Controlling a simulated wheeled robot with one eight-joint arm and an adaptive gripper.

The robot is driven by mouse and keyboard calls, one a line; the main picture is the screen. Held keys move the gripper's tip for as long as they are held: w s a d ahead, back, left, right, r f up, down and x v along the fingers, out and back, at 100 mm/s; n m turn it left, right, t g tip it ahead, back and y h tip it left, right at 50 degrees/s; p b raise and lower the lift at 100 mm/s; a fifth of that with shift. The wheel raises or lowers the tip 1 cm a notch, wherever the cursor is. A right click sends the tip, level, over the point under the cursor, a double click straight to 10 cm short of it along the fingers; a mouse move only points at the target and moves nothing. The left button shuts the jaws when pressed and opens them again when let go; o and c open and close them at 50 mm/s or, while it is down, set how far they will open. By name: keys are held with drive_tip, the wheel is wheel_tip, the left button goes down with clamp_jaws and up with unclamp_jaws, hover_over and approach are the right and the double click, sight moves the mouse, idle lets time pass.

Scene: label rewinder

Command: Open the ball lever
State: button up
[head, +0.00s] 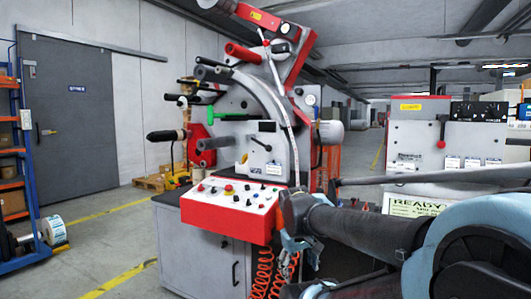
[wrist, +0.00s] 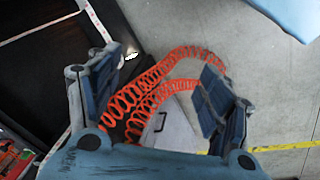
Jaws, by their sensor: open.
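My gripper (head: 300,245) is in front of the rewinder's lower right side in the head view, below the red-edged control panel. In the wrist view my gripper (wrist: 160,82) is open, with its two blue-grey fingers apart and nothing held between them. I cannot tell for sure which part is the ball lever. A lever with a red ball (head: 441,143) hangs from a dark arm on the grey machine at right. A small black-handled lever (head: 261,144) sits on the rewinder's grey face. My gripper is apart from both.
Orange coiled hoses (head: 264,272) hang below the red control panel (head: 240,206); these hoses (wrist: 160,85) lie beyond my fingers in the wrist view. A grey cabinet (head: 205,258) supports the panel. A blue shelf rack (head: 20,150) stands far left. The floor at left is largely clear.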

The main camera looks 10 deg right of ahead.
drive_tip(key=w+d+r+n+t+h, duration=0.1)
drive_tip(key=w+d+r+n+h, duration=0.25)
drive_tip(key=w+r+n, duration=0.45)
drive_tip(key=n+t+h, duration=0.8)
drive_tip(key=n+t, duration=0.1)
drive_tip(key=n, duration=0.9)
approach(266, 148)
drive_tip(key=x, duration=0.8)
drive_tip(key=w+a+x, duration=0.1)
drive_tip(key=x, duration=0.3)
drive_tip(key=shift+d+f, duration=0.1)
drive_tip(key=shift+f, duration=0.15)
drive_tip(key=c, duration=1.6)
drive_tip(key=shift+r, duration=0.1)
